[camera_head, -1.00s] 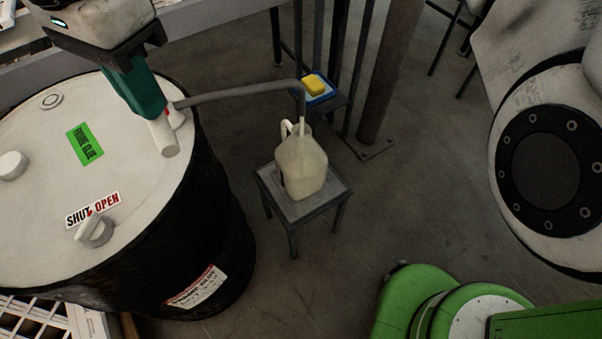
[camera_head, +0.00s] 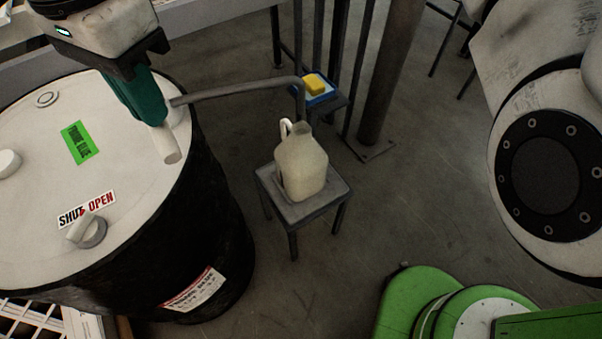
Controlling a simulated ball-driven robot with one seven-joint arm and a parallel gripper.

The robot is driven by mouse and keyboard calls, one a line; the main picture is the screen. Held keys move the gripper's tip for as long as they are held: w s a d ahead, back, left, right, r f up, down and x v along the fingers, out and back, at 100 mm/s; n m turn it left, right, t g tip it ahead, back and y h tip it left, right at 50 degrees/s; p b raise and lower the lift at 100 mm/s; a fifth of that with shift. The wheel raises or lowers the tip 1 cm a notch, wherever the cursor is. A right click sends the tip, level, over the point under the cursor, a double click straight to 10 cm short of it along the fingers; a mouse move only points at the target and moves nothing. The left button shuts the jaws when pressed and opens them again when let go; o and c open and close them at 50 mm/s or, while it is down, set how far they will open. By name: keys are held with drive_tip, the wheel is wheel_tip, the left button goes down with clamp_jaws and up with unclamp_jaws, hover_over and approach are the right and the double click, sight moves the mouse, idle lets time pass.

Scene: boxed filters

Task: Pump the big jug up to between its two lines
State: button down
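The big jug (camera_head: 301,168), cream with a side handle, stands upright on a small grey stool (camera_head: 318,206). Its two lines and liquid level cannot be made out. The pump's grey spout pipe (camera_head: 240,94) runs from the drum and bends down over the jug's mouth. No stream shows below it. My gripper (camera_head: 157,122), with teal fingers, is over the drum and appears shut on the pale pump handle (camera_head: 167,145). The fingers partly hide the grip.
The black drum (camera_head: 215,225) has a pale lid with a knob (camera_head: 86,232) beside a SHUT/OPEN label (camera_head: 86,209). A yellow sponge (camera_head: 314,84) lies on a blue tray behind the jug. A post (camera_head: 392,80) stands further right. Floor right of the stool is clear.

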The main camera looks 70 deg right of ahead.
drive_tip(key=shift+f, duration=0.15)
drive_tip(key=shift+a+f+b, duration=0.1)
drive_tip(key=shift+f+b, duration=0.85)
drive_tip(key=shift+f, duration=0.2)
drive_tip(key=shift+w+f+b, duration=0.1)
drive_tip(key=shift+f+b, duration=0.5)
drive_tip(key=shift+r, duration=0.15)
wheel_tip(320, 180, up, 15)
drive_tip(key=p, duration=1)
drive_tip(key=shift+r, duration=0.15)
drive_tip(key=shift+p, duration=0.3)
